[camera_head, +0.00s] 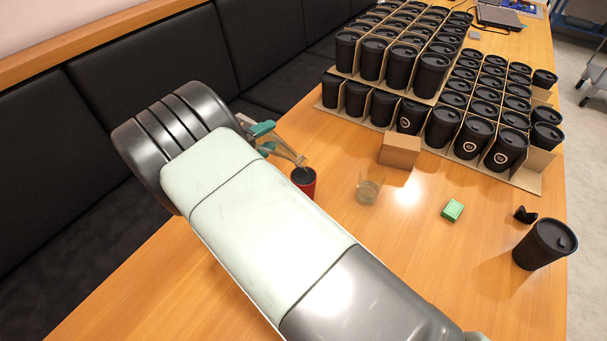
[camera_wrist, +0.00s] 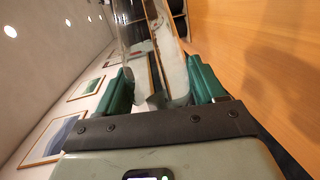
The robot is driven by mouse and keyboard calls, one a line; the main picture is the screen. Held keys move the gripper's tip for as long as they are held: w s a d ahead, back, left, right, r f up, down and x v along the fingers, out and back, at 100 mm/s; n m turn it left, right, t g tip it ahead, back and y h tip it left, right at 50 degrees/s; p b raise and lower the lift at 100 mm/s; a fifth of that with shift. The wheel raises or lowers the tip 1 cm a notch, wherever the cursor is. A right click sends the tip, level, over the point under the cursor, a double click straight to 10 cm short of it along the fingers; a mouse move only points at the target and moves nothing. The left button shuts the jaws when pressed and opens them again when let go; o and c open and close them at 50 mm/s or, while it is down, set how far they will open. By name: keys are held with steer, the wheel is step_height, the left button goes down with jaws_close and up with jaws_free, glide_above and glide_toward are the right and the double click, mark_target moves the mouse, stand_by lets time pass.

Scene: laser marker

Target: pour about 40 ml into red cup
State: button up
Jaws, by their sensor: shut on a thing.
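The red cup (camera_head: 309,187) stands upright on the wooden table, just right of my arm in the head view. Its opening looks dark, and part of its left side is hidden by my arm. My gripper (camera_head: 262,138) with green fingers is shut on a clear glass bottle (camera_head: 284,151). The bottle is tilted, its mouth pointing down and right at the cup's rim. In the wrist view the clear bottle (camera_wrist: 172,62) lies between the green fingers of my gripper (camera_wrist: 162,87). I cannot make out any liquid stream or the level in the cup.
A clear glass (camera_head: 368,187) stands right of the cup, with a brown box (camera_head: 400,150) behind it. A green block (camera_head: 453,210), a small black object (camera_head: 525,215) and a black tumbler (camera_head: 544,245) are farther right. Many black tumblers in cardboard trays (camera_head: 475,170) fill the back.

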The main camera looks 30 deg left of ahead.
mark_target(265, 152)
steer(key=shift+w+a+r, duration=0.1)
steer(key=shift+a, duration=1.1)
stand_by(0.8)
steer(key=f+n, duration=0.2)
steer(key=f, duration=0.1)
steer(key=shift+w+d+f+h, duration=0.1)
steer(key=shift+d+h, duration=0.1)
steer(key=shift+h, duration=0.1)
steer(key=shift+d+n+h, duration=0.3)
steer(key=shift+n, duration=0.4)
steer(key=shift+d+f+n, duration=0.35)
steer(key=shift+f+n, duration=0.35)
steer(key=shift+f, duration=0.15)
stand_by(0.3)
